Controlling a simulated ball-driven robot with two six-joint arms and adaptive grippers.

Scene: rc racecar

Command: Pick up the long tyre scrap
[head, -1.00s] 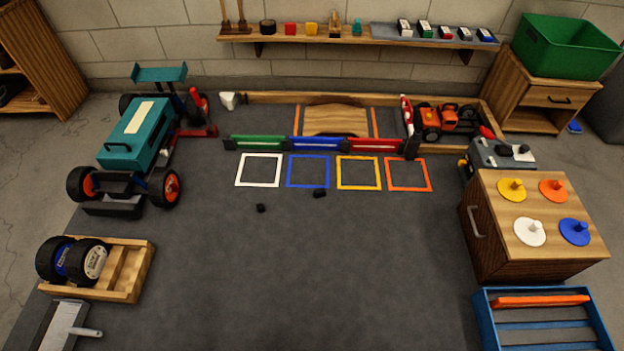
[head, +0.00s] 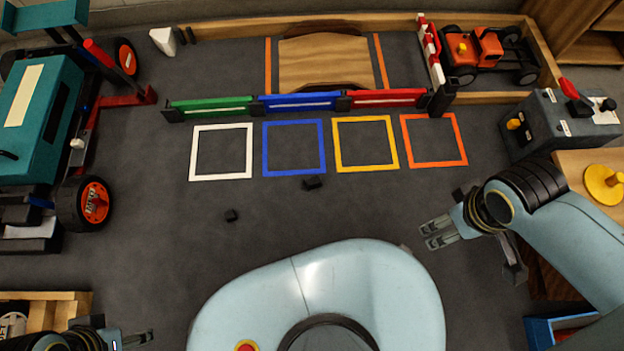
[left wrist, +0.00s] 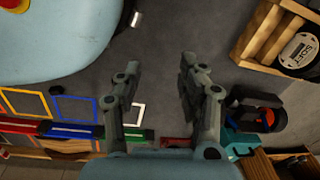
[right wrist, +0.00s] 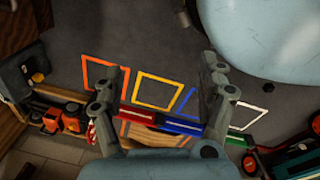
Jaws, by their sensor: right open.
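Two small black scraps lie on the dark mat. The larger one (head: 313,182), which looks like the long tyre scrap, lies just below the blue square. The smaller scrap (head: 231,215) lies lower left of it, below the white square. My right gripper (head: 432,234) is open and empty, right of both scraps and apart from them. Its spread fingers show in the right wrist view (right wrist: 208,80). My left gripper (head: 145,338) is at the lower left edge, with fingers apart and empty in the left wrist view (left wrist: 160,80).
Low green, blue and red barriers (head: 300,102) stand behind the coloured squares. A teal car (head: 38,115) is at the left. A grey box (head: 560,125) and a wooden cabinet (head: 570,165) stand at the right. The mat around the scraps is clear.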

